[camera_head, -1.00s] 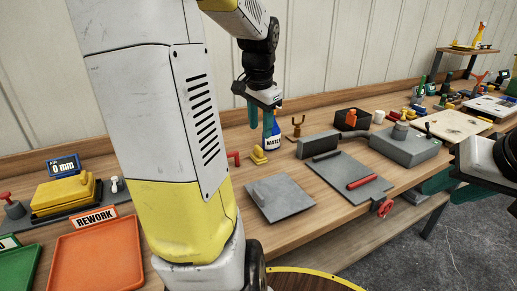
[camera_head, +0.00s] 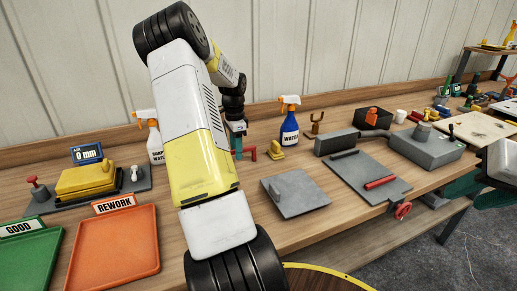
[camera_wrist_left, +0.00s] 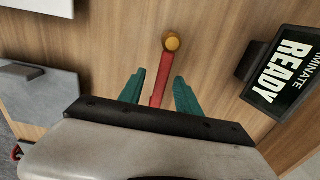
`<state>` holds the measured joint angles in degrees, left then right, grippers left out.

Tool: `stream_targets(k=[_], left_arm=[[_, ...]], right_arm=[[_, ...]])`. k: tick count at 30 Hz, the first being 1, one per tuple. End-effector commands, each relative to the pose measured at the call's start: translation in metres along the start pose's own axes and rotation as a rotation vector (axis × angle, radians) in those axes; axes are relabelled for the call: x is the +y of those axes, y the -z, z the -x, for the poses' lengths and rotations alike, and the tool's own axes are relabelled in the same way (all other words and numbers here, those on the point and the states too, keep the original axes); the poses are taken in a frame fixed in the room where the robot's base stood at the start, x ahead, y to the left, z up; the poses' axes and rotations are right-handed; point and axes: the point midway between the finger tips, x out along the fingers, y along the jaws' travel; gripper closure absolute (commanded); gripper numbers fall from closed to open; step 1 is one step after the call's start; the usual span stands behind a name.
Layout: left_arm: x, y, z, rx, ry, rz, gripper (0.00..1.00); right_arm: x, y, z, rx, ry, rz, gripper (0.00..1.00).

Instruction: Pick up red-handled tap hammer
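The red-handled tap hammer shows in the left wrist view (camera_wrist_left: 163,80) as a red handle with a round brass-coloured end pointing away from my gripper. In the head view its red part (camera_head: 249,153) shows just right of my left gripper (camera_head: 237,147). In the left wrist view my left gripper (camera_wrist_left: 160,95) is open, with its teal fingers on either side of the handle and gaps between. The near end of the handle is hidden by the gripper body. My right gripper (camera_head: 475,188) is at the right edge, partly out of frame; its opening is unclear.
A dark READY display (camera_wrist_left: 286,70) is close to the right in the wrist view. A grey plate (camera_head: 308,199) lies in front.

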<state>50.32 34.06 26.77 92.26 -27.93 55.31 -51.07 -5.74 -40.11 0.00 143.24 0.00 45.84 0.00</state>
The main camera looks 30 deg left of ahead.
Motion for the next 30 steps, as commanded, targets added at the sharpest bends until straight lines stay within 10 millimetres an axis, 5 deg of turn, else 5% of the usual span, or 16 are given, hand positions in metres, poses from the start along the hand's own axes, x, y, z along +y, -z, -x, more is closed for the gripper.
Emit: stream_targets(k=[6, 14, 20, 30], left_arm=[[-0.001, -0.002, -0.034, -0.001, -0.004, 0.0, 0.6], [-0.002, -0.002, -0.038, -0.001, -0.001, 0.001, 0.6], [-0.002, -0.002, -0.037, -0.001, -0.001, 0.001, 0.99], [-0.002, -0.002, -0.037, -0.001, 0.0, 0.001, 1.0]], right_arm=[[0.0, 0.0, 0.0, 0.0, 0.0, 0.0, 0.64], [0.0, 0.0, 0.0, 0.0, 0.0, 0.0, 0.64], [0.0, 0.0, 0.0, 0.0, 0.0, 0.0, 0.64], [0.0, 0.0, 0.0, 0.0, 0.0, 0.0, 0.64]])
